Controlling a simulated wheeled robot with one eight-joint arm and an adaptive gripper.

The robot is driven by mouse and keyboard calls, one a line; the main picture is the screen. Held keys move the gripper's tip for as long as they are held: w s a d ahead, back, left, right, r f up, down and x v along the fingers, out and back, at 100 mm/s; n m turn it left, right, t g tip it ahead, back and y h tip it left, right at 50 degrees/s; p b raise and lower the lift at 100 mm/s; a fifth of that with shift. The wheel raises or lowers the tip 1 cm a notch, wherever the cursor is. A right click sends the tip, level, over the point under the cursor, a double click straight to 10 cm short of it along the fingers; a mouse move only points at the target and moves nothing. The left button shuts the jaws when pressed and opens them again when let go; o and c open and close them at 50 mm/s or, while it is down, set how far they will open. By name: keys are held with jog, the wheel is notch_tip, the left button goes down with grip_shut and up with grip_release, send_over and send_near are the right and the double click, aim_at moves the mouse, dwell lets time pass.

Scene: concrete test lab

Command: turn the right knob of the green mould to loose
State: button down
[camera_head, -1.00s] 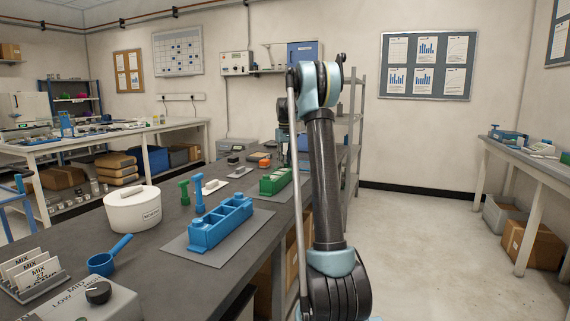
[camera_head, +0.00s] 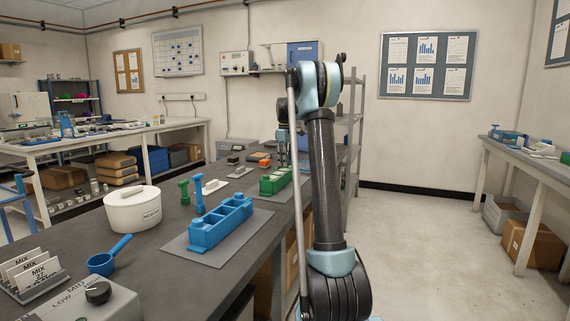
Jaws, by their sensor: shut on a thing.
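The green mould (camera_head: 271,184) sits on a grey mat toward the far right side of the dark bench. My gripper (camera_head: 283,163) points down at the mould's far right end, partly beside my arm link. It is shut on the right knob there. The knob is too small and too covered by the fingers to make out, so I cannot tell how far it is turned.
A blue mould (camera_head: 222,225) on a grey mat (camera_head: 199,249) stands nearer. A white pot (camera_head: 132,211), a blue scoop (camera_head: 103,262), a card holder (camera_head: 38,285) and a control box (camera_head: 85,305) stand on the left. Small blocks lie behind the green mould.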

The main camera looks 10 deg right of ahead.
dwell(0.4)
jog(key=c, duration=1.3)
grip_release()
notch_tip(320, 180, up, 12)
jog(key=shift+f, duration=0.1)
